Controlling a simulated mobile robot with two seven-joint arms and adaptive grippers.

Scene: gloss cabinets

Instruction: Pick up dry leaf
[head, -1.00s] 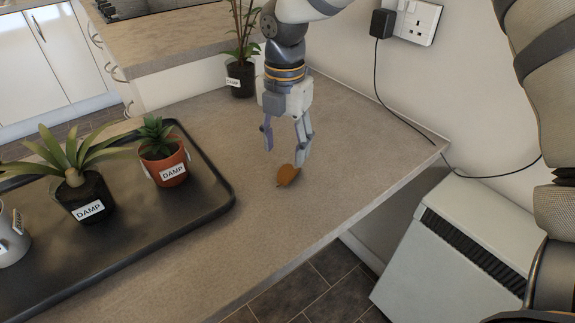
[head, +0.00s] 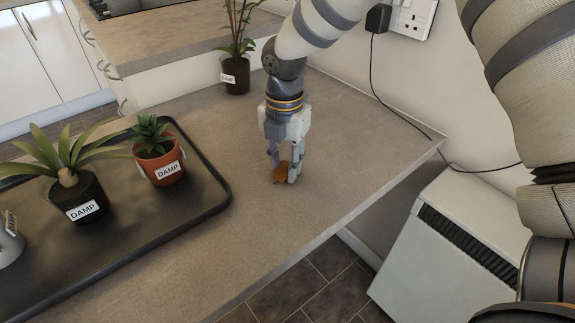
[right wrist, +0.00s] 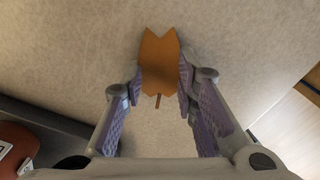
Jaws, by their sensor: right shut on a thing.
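The dry leaf (head: 281,174) is brown-orange and sits at the worktop between the fingertips of my right gripper (head: 284,172). In the right wrist view the leaf (right wrist: 160,60) shows flat, with a notched far edge and a short stem pointing toward the palm. The fingers of my right gripper (right wrist: 161,85) lie against both sides of the leaf, shut on it. In the head view the fingers partly cover the leaf. My left gripper is not in view.
A black pot (head: 235,76) stands behind the arm. The worktop's front edge drops to the floor, beside a white heater (head: 440,255). A cable runs along the wall.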

